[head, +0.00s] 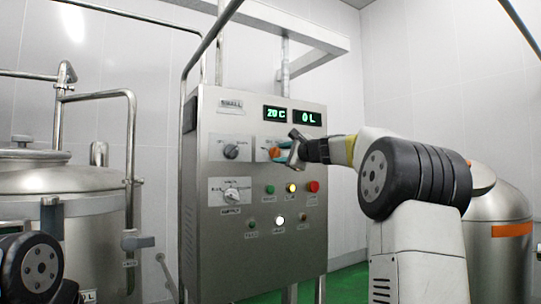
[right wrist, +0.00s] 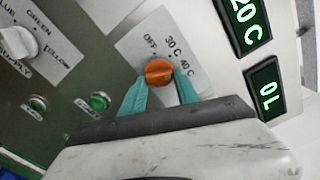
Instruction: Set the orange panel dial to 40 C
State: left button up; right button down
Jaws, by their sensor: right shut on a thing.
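The orange dial (right wrist: 159,72) sits on a pale plate (right wrist: 130,48) marked OFF, 30 C and 40 C in the right wrist view. My right gripper (right wrist: 160,80) is shut on the dial, with a teal finger on each side of it. I cannot tell which mark the dial points to. My left gripper is not in view.
Steel tanks (head: 70,180) and pipes stand at left; another tank (head: 497,260) stands at right.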

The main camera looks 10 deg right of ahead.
jog(key=c, duration=0.9)
grip_release()
jog(key=v, duration=0.8)
jog(key=shift+w, duration=0.1)
